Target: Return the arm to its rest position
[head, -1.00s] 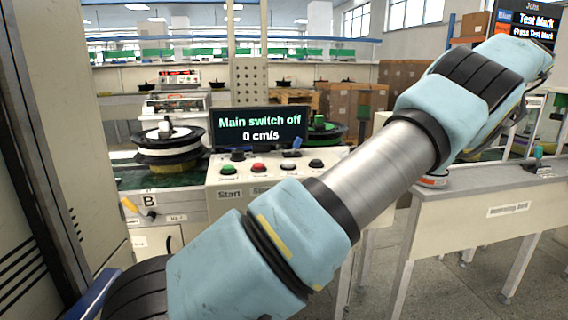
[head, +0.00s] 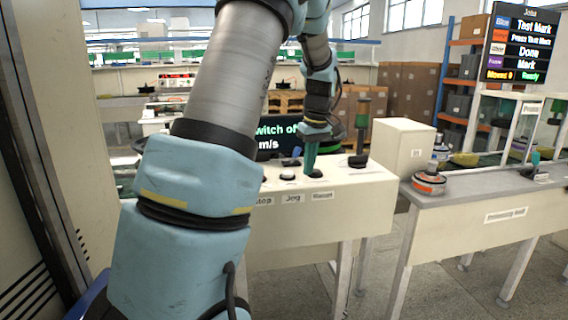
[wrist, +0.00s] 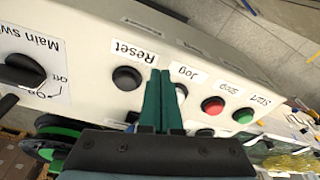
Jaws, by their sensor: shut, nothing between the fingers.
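My arm (head: 228,85) rises through the left of the head view and bends down over the control panel (head: 350,190). My gripper (head: 309,170) points down at the panel, its green fingers together and empty. In the wrist view the fingertips (wrist: 164,75) are between the black Reset button (wrist: 128,78) and the white Jog button (wrist: 181,91), which they partly cover. Whether they touch the panel is not clear. The red Stop button (wrist: 212,105) and green Start button (wrist: 243,115) lie to the right. The black main switch knob (wrist: 22,70) is at the left.
My arm partly hides the display (head: 278,136) behind the panel. A grey side table (head: 480,190) with an orange-and-white round part (head: 428,183) stands to the right. A beige box (head: 402,147) is beside the panel. A jobs screen (head: 523,45) hangs at upper right.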

